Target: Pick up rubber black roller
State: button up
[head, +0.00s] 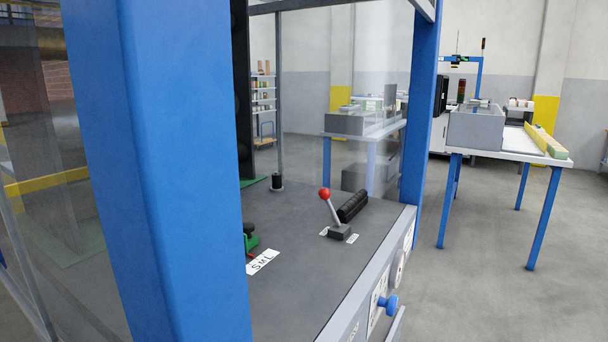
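A black ribbed roller (353,206) lies on the dark grey deck of the machine, near its right edge, in the head view. It lies at a slant, just behind a lever (331,212) with a red ball knob. The lever's base hides none or little of the roller's near end. My gripper is not in view.
A thick blue post (160,170) stands close on the left, and another blue post (420,110) stands behind the roller. A clear panel (330,80) spans between posts. A green-based part (251,240) and a blue knob (388,305) are nearby. Open floor (480,300) lies right.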

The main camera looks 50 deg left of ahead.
aim_at(276, 184)
jog(key=i, duration=1.6)
jog(key=u, duration=3.1)
